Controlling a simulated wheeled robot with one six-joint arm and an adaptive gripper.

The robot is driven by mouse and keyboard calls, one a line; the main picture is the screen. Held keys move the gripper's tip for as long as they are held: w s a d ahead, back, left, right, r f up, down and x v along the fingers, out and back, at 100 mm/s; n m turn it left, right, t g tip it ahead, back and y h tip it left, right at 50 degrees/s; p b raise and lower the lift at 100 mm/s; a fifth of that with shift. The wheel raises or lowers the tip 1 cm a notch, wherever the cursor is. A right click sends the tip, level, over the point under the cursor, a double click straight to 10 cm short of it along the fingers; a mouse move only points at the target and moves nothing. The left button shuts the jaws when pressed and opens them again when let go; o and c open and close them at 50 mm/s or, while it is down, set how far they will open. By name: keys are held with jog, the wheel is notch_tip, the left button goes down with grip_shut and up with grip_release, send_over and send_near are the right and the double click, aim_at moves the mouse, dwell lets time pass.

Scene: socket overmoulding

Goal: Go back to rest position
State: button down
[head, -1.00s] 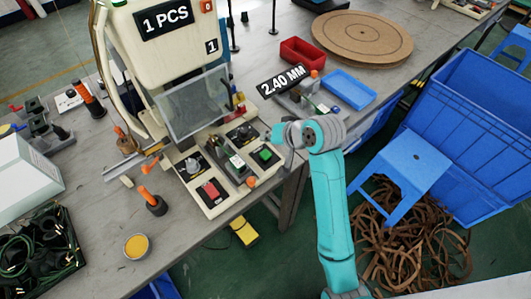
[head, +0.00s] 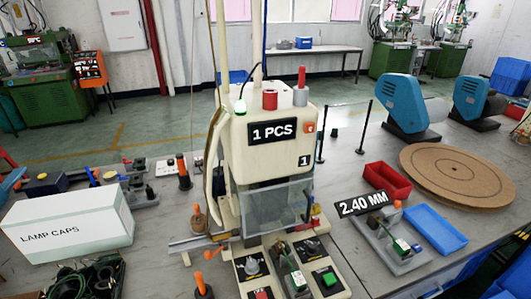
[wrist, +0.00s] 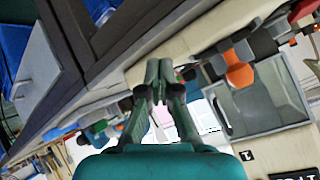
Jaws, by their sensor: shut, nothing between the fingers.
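My gripper (wrist: 160,80) shows in the wrist view, its fingertips together with nothing between them. Beyond it in that view is the cream moulding machine, with its clear guard (wrist: 255,100) at the right and an orange knob (wrist: 238,62). In the head view the moulding machine (head: 268,165) stands upright on the bench, with its "1 PCS" sign, guard and front control panel. My arm and gripper are not in the head view.
On the grey bench (head: 365,135) are a white lamp caps box (head: 68,225), a red tray (head: 388,180), a blue tray (head: 435,228), a "2.40 MM" fixture (head: 392,240) and a round wooden board (head: 462,172). Blue machines (head: 408,105) stand behind. Open floor lies beyond the bench.

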jog(key=s+f+n+t+h, duration=0.1)
jog(key=s+f+t+h, duration=0.1)
jog(key=s, duration=1.5)
jog(key=s+r+n+t, duration=0.2)
jog(key=s+r, duration=0.7)
jog(key=s, duration=0.5)
jog(key=shift+s+d+r+n, duration=0.15)
jog(key=shift+s+r+n, duration=0.25)
jog(key=shift+n, duration=0.3)
